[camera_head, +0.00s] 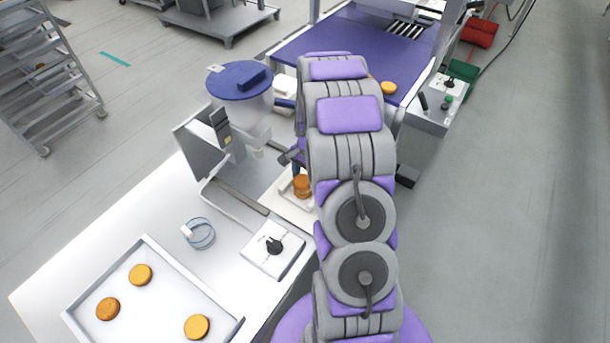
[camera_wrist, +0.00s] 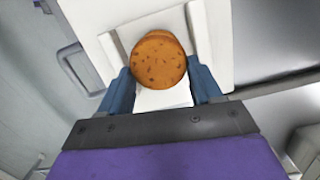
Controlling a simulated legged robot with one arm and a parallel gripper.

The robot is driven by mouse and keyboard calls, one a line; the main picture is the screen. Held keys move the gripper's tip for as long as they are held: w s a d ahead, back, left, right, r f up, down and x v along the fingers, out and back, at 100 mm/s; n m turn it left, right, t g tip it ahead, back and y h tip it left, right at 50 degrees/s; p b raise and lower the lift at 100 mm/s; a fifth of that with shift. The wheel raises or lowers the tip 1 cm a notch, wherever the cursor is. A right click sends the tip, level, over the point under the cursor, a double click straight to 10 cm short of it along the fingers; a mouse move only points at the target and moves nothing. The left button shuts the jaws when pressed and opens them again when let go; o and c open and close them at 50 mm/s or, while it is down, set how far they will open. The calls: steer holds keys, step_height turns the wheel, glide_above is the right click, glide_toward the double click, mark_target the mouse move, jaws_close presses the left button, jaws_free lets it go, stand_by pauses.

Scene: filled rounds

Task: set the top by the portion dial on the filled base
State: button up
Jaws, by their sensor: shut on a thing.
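A brown-orange round top (camera_wrist: 159,60) with dark specks sits between the two blue fingers of my gripper (camera_wrist: 161,80) in the wrist view. The fingers are shut on its sides. In the head view an orange stack (camera_head: 302,185) shows beside my arm, over a pale board; it looks like one round above another. The portion dial (camera_head: 274,246) is a black knob on a white box, nearer than the stack. My arm hides most of the gripper in the head view.
A white tray (camera_head: 150,322) holds three rounds at the front left. A clear ring-shaped item (camera_head: 200,234) lies on the table. A machine with a blue-lidded hopper (camera_head: 239,80) stands behind the stack. A purple belt (camera_head: 345,45) carries a round at the back.

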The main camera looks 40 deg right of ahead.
steer(key=shift+f, duration=0.7)
stand_by(0.6)
steer(key=o, duration=0.9)
steer(key=shift+r+p, duration=1.75)
steer(key=shift+r, duration=1.8)
